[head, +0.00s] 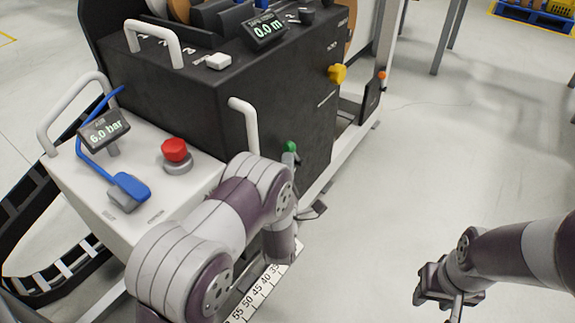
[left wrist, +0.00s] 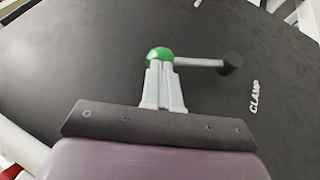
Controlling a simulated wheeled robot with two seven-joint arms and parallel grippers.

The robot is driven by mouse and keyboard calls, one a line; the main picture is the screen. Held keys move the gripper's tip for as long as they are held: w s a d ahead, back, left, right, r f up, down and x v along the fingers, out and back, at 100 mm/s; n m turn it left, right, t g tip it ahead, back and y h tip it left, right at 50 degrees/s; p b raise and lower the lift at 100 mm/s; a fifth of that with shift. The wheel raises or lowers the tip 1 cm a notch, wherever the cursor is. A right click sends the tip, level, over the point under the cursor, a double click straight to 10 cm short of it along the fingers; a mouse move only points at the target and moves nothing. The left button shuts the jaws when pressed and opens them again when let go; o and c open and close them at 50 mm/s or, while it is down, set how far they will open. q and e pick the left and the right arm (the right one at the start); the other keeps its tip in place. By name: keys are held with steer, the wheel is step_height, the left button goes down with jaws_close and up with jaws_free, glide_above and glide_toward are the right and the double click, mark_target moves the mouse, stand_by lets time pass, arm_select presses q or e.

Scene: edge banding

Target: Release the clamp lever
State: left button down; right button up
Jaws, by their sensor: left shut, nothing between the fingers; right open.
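The clamp lever shows in the left wrist view as a grey rod (left wrist: 200,63) with a green ball (left wrist: 159,54) at its left end and a dark round piece at its right end. White "CLAMP" lettering (left wrist: 254,96) is on the dark panel beside it. My left gripper (left wrist: 164,75) is shut, with its fingertips at the green ball; I cannot tell whether they touch it. In the head view the green ball (head: 291,147) shows just above the left fingers (head: 289,159), beside the black machine's front face. My right gripper (head: 455,304) is open and away over the floor.
The black machine (head: 190,95) has white handles and a yellow knob (head: 337,73). A white control box (head: 115,190) at left bears a red button (head: 175,150), a blue lever and a pressure display. A numbered scale (head: 262,285) lies below my left arm. Floor at right is open.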

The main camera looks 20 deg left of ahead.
arm_select(q)
steer(key=w+d+r+m+g+p, duration=0.2)
steer(key=w+g+p, duration=0.2)
steer(key=p, duration=0.4)
steer(key=w+d+r+m+g+p, duration=0.1)
steer(key=w+r+m+g+p, duration=0.1)
steer(key=w+g+p, duration=0.3)
steer(key=shift+w+d+m+g+h+p, duration=0.4)
steer(key=shift+w+p, duration=0.3)
steer(key=shift+p, duration=1.3)
steer(key=shift+r, duration=0.1)
steer(key=shift+r, duration=0.1)
